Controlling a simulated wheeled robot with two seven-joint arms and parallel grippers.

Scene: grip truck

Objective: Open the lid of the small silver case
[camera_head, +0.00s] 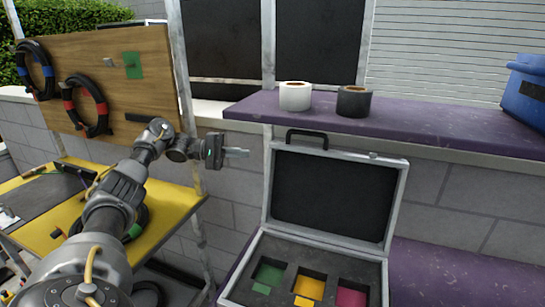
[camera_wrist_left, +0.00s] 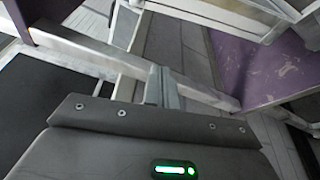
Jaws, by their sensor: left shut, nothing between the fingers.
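The small silver case (camera_head: 318,225) stands on the lower purple shelf in the head view. Its lid (camera_head: 335,195) is raised, nearly upright, with the black lining and a black handle (camera_head: 307,136) on its top edge showing. The base holds dark foam with green, yellow and magenta pieces in separate cutouts. My left gripper (camera_head: 240,152) is shut and empty, up and to the left of the lid, apart from it. In the left wrist view its shut fingers (camera_wrist_left: 161,87) show at the middle, with a silver frame above them. My right gripper is not in view.
A white tape roll (camera_head: 295,96) and a black one (camera_head: 354,101) stand on the upper purple shelf (camera_head: 440,132). A blue crate (camera_head: 525,92) is at its right end. A wooden board (camera_head: 110,65) with hung cables and a yellow table (camera_head: 165,213) are at left.

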